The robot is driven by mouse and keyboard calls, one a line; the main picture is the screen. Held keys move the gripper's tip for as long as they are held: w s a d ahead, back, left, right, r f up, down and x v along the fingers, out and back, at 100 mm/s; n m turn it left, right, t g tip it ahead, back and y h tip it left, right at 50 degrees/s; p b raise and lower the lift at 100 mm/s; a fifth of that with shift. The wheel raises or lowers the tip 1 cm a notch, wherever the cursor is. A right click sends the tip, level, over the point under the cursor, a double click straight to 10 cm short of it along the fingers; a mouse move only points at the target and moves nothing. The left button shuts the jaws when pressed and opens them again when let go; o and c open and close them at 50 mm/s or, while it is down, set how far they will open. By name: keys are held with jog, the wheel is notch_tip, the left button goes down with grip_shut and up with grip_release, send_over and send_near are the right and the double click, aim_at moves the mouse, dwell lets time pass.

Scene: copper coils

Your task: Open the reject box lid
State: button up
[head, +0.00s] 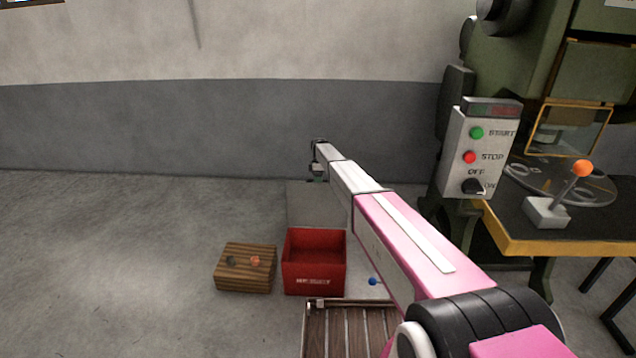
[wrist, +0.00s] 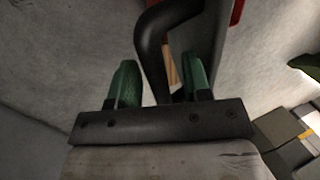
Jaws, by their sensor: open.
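The red reject box (head: 314,278) stands on the floor in the head view, with lettering on its front and its top open. A grey panel, seemingly its lid (head: 312,205), stands raised at the box's back edge. My gripper (head: 318,174) is at the top of this panel, small and partly hidden by my arm. In the wrist view my gripper (wrist: 160,68) has its green fingers apart, on either side of a curved black handle (wrist: 147,42). The handle joins the grey lid (wrist: 216,55). A strip of the red box (wrist: 238,12) shows at the top.
A wooden block (head: 245,280) with round spots on top stands left of the box. A slatted wooden surface (head: 345,330) is in front of it. A green press (head: 560,70) with a control panel (head: 478,150) stands at right. Floor at left is clear.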

jog(key=v, duration=1)
jog(key=shift+r, duration=0.35)
jog(key=shift+w, duration=0.1)
jog(key=s+d+m+t, duration=0.1)
jog(key=s+d+m, duration=0.5)
jog(key=s, duration=1.1)
jog(key=s+d+m+t, duration=0.1)
jog(key=s+d+m, duration=0.5)
jog(key=s, duration=1.2)
jog(key=s+d+f+m+t, duration=0.1)
jog(key=s+d+m, duration=0.4)
jog(key=s+d, duration=0.5)
jog(key=s+t, duration=0.1)
jog(key=s, duration=0.7)
jog(key=shift+d+m, duration=0.35)
jog(key=shift+m, duration=0.05)
